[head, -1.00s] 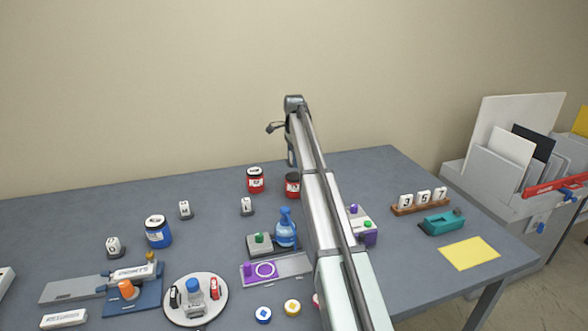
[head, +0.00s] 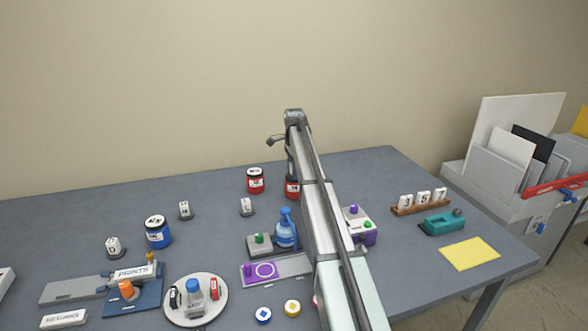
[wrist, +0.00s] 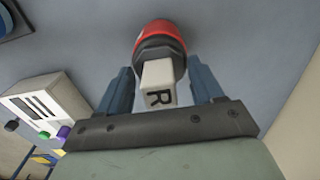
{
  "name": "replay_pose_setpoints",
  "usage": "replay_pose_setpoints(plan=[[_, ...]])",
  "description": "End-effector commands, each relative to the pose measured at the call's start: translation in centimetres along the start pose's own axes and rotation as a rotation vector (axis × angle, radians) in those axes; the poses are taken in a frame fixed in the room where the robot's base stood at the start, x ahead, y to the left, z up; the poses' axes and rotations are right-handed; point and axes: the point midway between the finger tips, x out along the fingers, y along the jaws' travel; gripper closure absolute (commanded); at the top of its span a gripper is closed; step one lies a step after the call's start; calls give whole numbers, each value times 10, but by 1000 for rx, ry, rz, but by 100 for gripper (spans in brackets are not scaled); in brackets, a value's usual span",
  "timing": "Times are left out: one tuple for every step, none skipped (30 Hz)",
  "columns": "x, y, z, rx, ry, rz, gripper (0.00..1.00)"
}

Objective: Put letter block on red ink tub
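A white letter block marked R (wrist: 159,85) shows in the wrist view, between the two blue fingers of my gripper (wrist: 160,88). A gap shows on each side of the block, so the fingers are open around it. Behind the block is a red ink tub (wrist: 160,30) with a black lid. The block overlaps the lid in the picture; I cannot tell if it rests on it. In the head view a red tub (head: 292,188) stands partly behind my arm, and another red tub (head: 255,181) is left of it. My fingers and the R block are hidden there.
Blocks marked M (head: 184,209), L (head: 247,206) and D (head: 114,246) stand on small bases. The back left of the table is clear.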

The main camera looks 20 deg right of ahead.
Motion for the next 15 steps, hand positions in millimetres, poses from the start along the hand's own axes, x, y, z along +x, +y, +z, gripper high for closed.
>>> replay_pose_setpoints(plan=[[0, 0, 0, 0, 0, 0, 29], [0, 0, 0, 0, 0, 0, 26], [0, 0, 0, 0, 0, 0, 22], [0, 0, 0, 0, 0, 0, 19], [0, 0, 0, 0, 0, 0, 17], [0, 0, 0, 0, 0, 0, 17], [0, 0, 0, 0, 0, 0, 17], [0, 0, 0, 0, 0, 0, 17], [0, 0, 0, 0, 0, 0, 17], [0, 0, 0, 0, 0, 0, 17], [0, 0, 0, 0, 0, 0, 17], [-1, 0, 0, 0, 0, 0, 17], [-2, 0, 0, 0, 0, 0, 17], [-3, 0, 0, 0, 0, -1, 17], [-6, 0, 0, 0, 0, -1, 17]])
